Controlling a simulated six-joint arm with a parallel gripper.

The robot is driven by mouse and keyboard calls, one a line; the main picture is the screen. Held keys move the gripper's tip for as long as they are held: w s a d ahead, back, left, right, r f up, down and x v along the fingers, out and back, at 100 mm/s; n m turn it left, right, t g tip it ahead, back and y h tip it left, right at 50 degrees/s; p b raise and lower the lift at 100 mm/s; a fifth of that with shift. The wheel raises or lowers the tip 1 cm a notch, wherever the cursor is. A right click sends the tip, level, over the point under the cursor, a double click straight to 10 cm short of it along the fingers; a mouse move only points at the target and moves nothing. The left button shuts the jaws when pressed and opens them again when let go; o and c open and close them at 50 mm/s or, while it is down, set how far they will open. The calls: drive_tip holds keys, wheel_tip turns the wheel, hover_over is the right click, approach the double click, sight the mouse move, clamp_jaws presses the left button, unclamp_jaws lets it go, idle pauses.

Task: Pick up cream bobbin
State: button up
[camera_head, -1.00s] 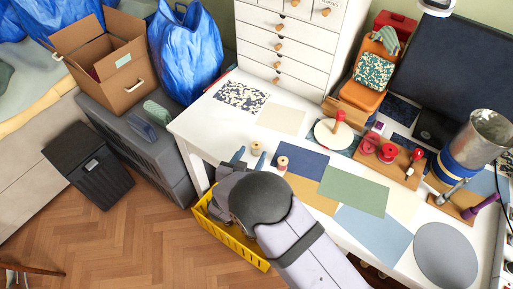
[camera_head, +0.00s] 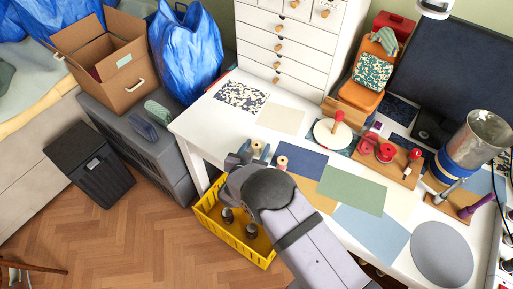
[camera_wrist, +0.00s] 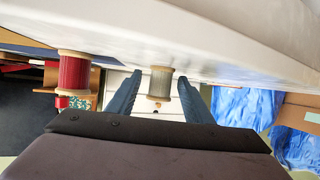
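The cream bobbin (camera_head: 256,147) stands near the left front edge of the white table, partly hidden by my gripper in the head view. In the wrist view, the cream bobbin (camera_wrist: 160,84) shows between the two blue-grey fingers, with a gap on each side. My gripper (camera_wrist: 160,80) is open; it also shows in the head view (camera_head: 248,159), low at the table's edge. Whether the bobbin is fully between the fingertips or just beyond them I cannot tell.
A red bobbin (camera_head: 281,163) stands close by on the right; it also shows in the wrist view (camera_wrist: 73,76). A yellow basket (camera_head: 236,246) with dark round items is below the table edge. A white drawer unit (camera_head: 283,50) stands behind. Flat coloured sheets cover the middle.

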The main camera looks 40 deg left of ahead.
drive_tip(key=c, duration=0.9)
drive_tip(key=shift+c, duration=0.2)
drive_tip(key=shift+r, duration=0.2)
wheel_tip(320, 180, up, 10)
drive_tip(key=b, duration=0.1)
drive_tip(key=shift+f, duration=0.15)
